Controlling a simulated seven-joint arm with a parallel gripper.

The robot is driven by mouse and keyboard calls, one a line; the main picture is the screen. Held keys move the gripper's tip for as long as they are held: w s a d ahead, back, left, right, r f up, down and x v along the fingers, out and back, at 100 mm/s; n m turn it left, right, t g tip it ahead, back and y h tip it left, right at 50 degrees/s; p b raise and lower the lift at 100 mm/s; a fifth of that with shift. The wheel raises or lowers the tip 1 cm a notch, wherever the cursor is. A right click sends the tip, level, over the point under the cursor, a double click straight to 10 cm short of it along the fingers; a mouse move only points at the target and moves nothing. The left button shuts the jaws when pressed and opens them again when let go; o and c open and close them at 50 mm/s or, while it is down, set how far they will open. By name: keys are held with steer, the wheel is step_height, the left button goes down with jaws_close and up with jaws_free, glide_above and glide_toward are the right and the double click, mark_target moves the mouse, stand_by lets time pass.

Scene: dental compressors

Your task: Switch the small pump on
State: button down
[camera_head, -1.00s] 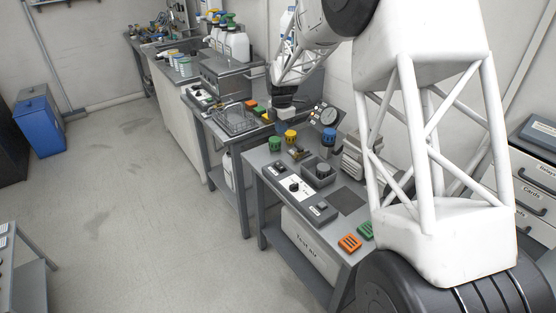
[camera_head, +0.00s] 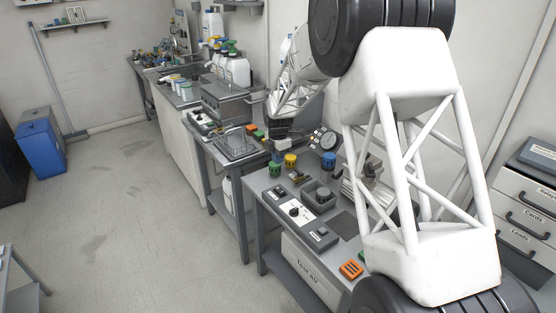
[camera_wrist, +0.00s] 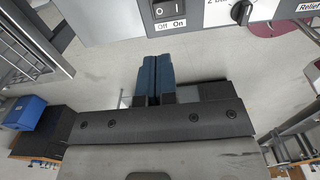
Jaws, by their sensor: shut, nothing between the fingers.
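I cannot tell which way the rocker is tipped. Which unit is the small pump is unclear there.
A wire basket (camera_head: 236,143) stands on the bench behind. The floor at left is open, with a blue bin (camera_head: 40,145).

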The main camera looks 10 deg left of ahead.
mark_target(280, 190)
step_height(280, 190, down, 12)
steer(key=shift+f, duration=0.15)
stand_by(0.5)
stand_by(0.3)
steer(key=shift+f, duration=0.2)
steer(key=shift+s+d, duration=0.15)
steer(key=shift+s, duration=0.05)
steer(key=shift+s+d+r, duration=0.3)
steer(key=shift+d+r, duration=0.05)
stand_by(0.4)
